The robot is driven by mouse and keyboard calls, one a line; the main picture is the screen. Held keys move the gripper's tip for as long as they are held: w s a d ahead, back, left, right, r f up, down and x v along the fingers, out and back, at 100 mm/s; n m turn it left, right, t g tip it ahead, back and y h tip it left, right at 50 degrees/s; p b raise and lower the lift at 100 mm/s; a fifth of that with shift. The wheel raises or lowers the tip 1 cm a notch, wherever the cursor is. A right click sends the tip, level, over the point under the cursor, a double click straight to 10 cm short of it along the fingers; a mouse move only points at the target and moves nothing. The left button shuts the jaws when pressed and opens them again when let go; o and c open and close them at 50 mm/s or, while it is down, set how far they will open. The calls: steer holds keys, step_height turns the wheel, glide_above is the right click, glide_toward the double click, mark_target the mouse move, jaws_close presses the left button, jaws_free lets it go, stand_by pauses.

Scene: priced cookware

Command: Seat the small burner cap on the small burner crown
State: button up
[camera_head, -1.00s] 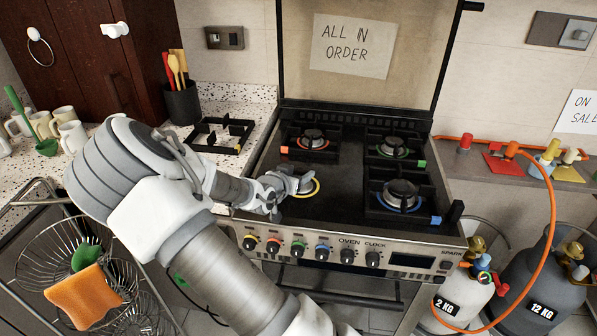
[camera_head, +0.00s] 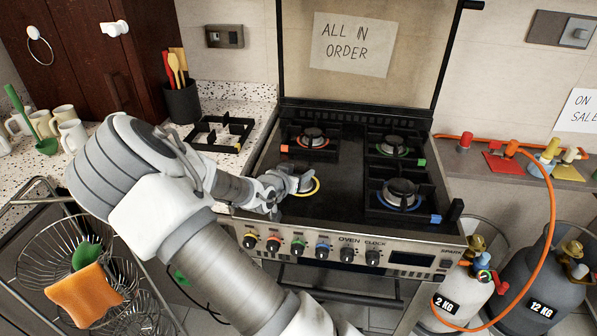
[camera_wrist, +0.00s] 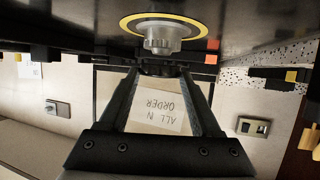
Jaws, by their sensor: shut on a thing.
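The small burner crown (camera_wrist: 163,38) is a grey toothed piece inside a yellow ring at the hob's front left; the yellow ring (camera_head: 317,187) shows in the head view. My gripper (camera_wrist: 163,72) is shut on the small burner cap (camera_wrist: 160,66), a thin dark disc held edge-on between the fingertips. The wrist view is upside down, so the cap sits just above the crown, close to its top. I cannot tell if they touch. In the head view my gripper (camera_head: 287,184) covers part of the crown, and the cap cannot be made out.
Burners with black grates stand at back left (camera_head: 313,138), back right (camera_head: 393,147) and front right (camera_head: 402,193). A loose grate (camera_head: 220,133) lies on the left counter. Knobs line the stove front (camera_head: 322,250). The glass lid (camera_head: 365,85) stands upright behind.

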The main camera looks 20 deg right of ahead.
steer(key=shift+f+b, duration=0.45)
steer(key=shift+f, duration=0.25)
steer(key=shift+f, duration=0.35)
stand_by(1.4)
steer(key=o, duration=1.5)
steer(key=shift+c, duration=0.2)
steer(key=shift+r, duration=0.1)
steer(key=p+v, duration=0.4)
steer(key=v, duration=1.3)
steer(key=shift+r, duration=0.15)
steer(key=shift+a, duration=0.15)
